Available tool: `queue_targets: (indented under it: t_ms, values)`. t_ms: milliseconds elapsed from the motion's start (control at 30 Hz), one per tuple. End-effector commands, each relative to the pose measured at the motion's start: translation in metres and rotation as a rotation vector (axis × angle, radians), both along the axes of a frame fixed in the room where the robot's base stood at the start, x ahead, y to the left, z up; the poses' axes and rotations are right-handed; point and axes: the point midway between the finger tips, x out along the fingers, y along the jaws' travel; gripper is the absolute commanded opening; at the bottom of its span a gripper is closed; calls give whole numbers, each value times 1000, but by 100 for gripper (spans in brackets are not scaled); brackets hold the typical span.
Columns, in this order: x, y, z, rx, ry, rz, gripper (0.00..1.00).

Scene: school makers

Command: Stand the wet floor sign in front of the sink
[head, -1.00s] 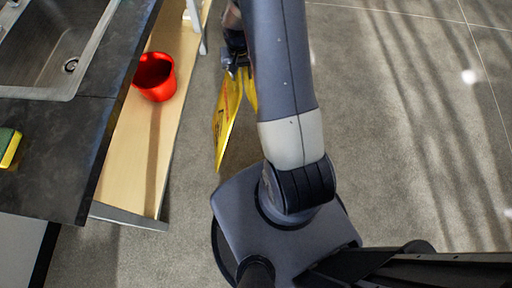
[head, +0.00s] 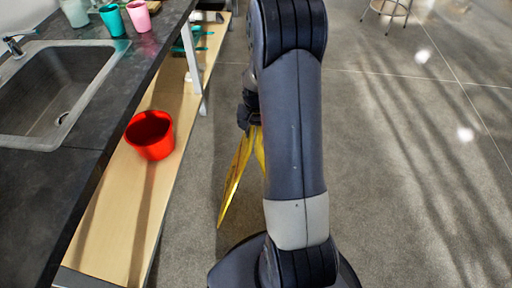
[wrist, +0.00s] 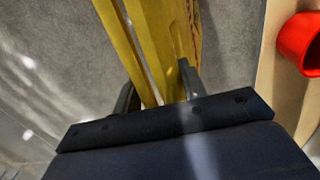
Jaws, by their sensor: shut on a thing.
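The yellow wet floor sign (head: 236,176) hangs below my gripper (head: 250,112) in the head view, its panels slightly apart. It is partly hidden behind my arm. In the wrist view the sign (wrist: 148,45) runs up between the two fingers of my gripper (wrist: 160,88), which are shut on it. The sink (head: 60,90) is set in the dark counter at the left of the head view. The sign is over the floor to the right of the counter and its lower shelf. I cannot tell whether its lower edge touches the floor.
A red bucket (head: 150,135) stands on the wooden lower shelf (head: 118,215); it also shows in the wrist view (wrist: 300,42). Teal and pink cups (head: 138,16) stand on the counter (head: 40,190). A stool (head: 390,8) is far back. The grey floor (head: 400,160) at right is clear.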

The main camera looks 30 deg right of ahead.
Motion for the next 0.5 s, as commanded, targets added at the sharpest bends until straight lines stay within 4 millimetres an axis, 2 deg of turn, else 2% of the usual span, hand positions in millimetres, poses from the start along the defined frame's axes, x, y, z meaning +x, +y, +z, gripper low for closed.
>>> queue_targets:
  t_ms: [167,367,500]
  values:
    - [0,0,-12,-1,-1,1,0]
    - [0,0,-38,-1,-1,1,0]
    - [1,0,-40,-1,-3,1,0]
